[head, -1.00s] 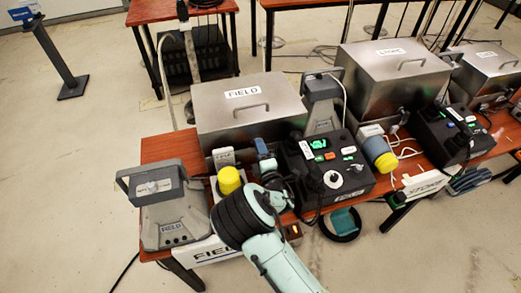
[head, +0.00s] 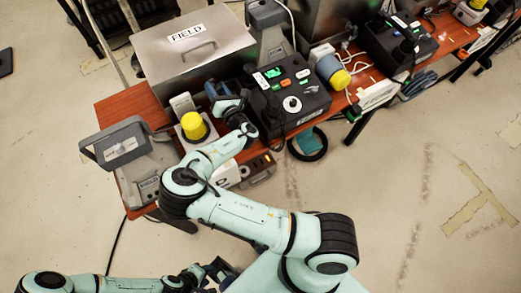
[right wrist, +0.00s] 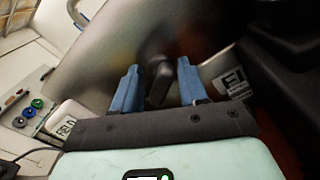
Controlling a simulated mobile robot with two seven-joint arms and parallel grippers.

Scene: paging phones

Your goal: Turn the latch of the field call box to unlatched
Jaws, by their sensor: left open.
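The field call box (head: 160,60) is a silver metal box with a FIELD label and a lid handle, on the wooden table in the head view. My right gripper (head: 218,90) is at the box's front face. In the right wrist view, the box's metal face (right wrist: 110,55) fills the middle. A dark latch lever (right wrist: 158,88) stands out from it between the two blue fingers of my right gripper (right wrist: 158,90). The fingers are apart, with gaps on both sides of the lever. My left gripper (head: 215,272) is low in the head view, away from the table.
A yellow-topped device (head: 194,126) and a grey FIELD stand (head: 150,165) are left of my right gripper. A black control console (head: 290,97) with buttons is close on its right. Another box and console stand farther right.

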